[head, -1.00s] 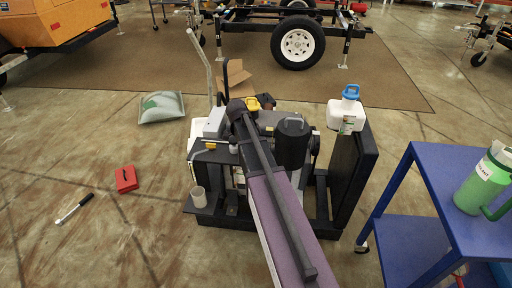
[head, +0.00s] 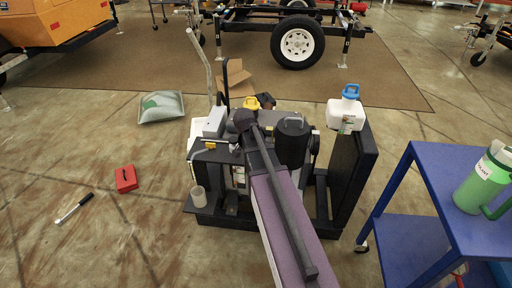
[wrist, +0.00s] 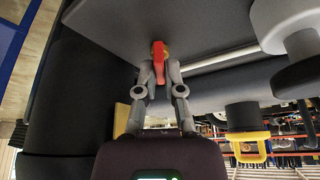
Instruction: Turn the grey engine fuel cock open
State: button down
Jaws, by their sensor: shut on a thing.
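In the wrist view a small red lever (wrist: 158,62) hangs from a short orange-yellow fitting under a dark grey panel. My gripper (wrist: 159,72) has its two grey fingertips closed on either side of this lever, and the lever points along the fingers. I see no clearly grey cock handle at the fingertips; I cannot tell whether this red lever belongs to the grey engine fuel cock. In the head view the dark engine unit (head: 290,140) stands on its skid, and my own arm hides my gripper and the lever.
In the wrist view a yellow handle (wrist: 249,147) and a pale round knob (wrist: 300,40) sit at the right. A white jug with a blue cap (head: 346,114) stands on a black panel. A blue cart (head: 440,165) is at the right. The floor at the left is mostly open.

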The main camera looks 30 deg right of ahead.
jog(key=n+t, duration=0.1)
jog(key=n, duration=0.2)
jog(key=n+y, duration=0.1)
jog(key=n, duration=0.2)
jog(key=shift+w+d+t, duration=0.1)
jog(key=shift+d+t, duration=0.05)
jog(key=shift+t, duration=0.25)
jog(key=c, duration=0.8)
grip_release()
jog(key=shift+o, duration=0.2)
